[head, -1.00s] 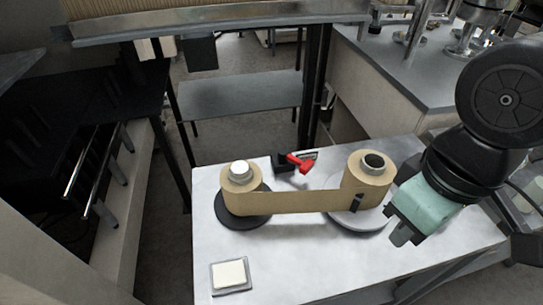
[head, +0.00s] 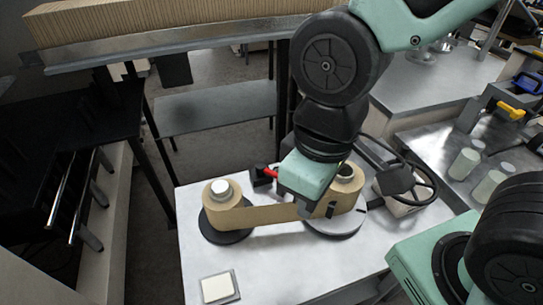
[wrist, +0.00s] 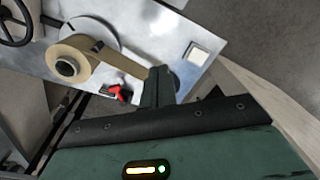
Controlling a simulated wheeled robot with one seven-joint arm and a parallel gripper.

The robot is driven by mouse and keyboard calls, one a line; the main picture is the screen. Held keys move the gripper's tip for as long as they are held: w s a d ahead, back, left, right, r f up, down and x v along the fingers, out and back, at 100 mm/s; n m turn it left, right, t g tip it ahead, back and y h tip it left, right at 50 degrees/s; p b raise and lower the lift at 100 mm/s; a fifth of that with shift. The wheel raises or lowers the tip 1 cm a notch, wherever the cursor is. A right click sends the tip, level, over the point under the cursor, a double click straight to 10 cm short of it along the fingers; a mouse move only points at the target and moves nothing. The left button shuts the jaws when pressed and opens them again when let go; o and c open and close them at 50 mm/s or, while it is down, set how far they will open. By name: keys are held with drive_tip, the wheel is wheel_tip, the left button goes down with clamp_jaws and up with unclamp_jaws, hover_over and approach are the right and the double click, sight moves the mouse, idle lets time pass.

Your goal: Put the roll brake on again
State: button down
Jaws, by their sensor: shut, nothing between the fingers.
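My gripper (head: 306,210) hangs over the table between the two rolls, close to the right one, shut and empty. Its fingers (wrist: 158,88) are together in the wrist view. A kraft roll (head: 345,192) stands on a pale disc at right, with the paper strip (head: 265,214) running to the left roll (head: 222,205) on a black disc.
A square white pad (head: 217,287) lies at the table's front left. A black handwheel (head: 415,185) stands right of the rolls. A shelf of cardboard (head: 150,25) is behind.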

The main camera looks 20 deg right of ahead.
drive_tip(key=w+a+f+m+g, duration=0.1)
drive_tip(key=w+m, duration=0.3)
drive_tip(key=w, duration=0.3)
drive_tip(key=m+y+b, duration=0.2)
drive_tip(key=m, duration=0.7)
hover_over(274, 176)
drive_tip(key=s, duration=0.2)
drive_tip(key=d+x, duration=0.1)
drive_tip(key=x, duration=0.4)
drive_tip(key=w+d+f+m+b, duration=0.1)
drive_tip(key=w+d+f+m, duration=0.4)
drive_tip(key=w+d, duration=0.3)
drive_tip(key=shift+w+g, duration=0.2)
drive_tip(key=shift+g, duration=0.2)
drive_tip(key=shift+f, duration=0.2)
drive_tip(key=p+x, duration=0.2)
drive_tip(key=x, duration=0.8)
drive_tip(key=shift+d, duration=0.2)
drive_tip(key=shift+s+a+r+p, duration=0.2)
drive_tip(key=shift+s+a+p, duration=0.55)
drive_tip(key=shift+a, duration=0.25)
drive_tip(key=shift+s+a+f, duration=0.15)
drive_tip(key=shift+s+a, duration=0.3)
drive_tip(key=shift+a, duration=0.1)
